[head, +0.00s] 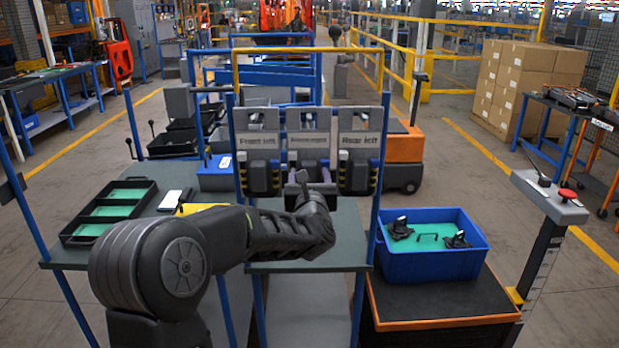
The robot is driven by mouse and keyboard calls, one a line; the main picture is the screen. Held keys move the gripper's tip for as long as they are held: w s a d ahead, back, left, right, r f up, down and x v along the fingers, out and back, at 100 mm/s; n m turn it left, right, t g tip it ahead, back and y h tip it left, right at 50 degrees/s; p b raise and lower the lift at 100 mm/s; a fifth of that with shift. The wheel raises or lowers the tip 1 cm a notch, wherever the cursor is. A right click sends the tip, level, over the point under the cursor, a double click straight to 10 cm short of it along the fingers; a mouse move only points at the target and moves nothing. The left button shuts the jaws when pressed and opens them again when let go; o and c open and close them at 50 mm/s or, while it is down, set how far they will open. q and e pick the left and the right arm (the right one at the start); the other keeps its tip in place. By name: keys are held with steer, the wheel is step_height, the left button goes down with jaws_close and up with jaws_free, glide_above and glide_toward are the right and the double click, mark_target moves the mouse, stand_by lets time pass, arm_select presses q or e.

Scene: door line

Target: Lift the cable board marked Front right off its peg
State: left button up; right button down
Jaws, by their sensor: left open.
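Three grey cable boards hang side by side on a blue-framed rack. The middle one, whose small label seems to read Front right (308,140), is partly hidden low down by my left gripper. The left board is marked Front left (258,142) and the right one Rear left (360,142). My left gripper (313,178) is open in front of the lower part of the middle board. I cannot tell whether its fingers touch the board. The peg behind the board is hidden. My right gripper is out of view.
A dark bench (345,235) lies under the boards. A black tray with green compartments (110,210) is at left. A blue bin (432,255) with black parts stands at right on a dark cart. A control post with a red button (567,194) is further right.

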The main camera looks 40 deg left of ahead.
arm_select(q)
steer(key=shift+c, duration=0.2)
jaws_close()
stand_by(0.4)
steer(key=shift+r, duration=0.25)
steer(key=shift+r, duration=0.9)
steer(key=shift+s, duration=0.1)
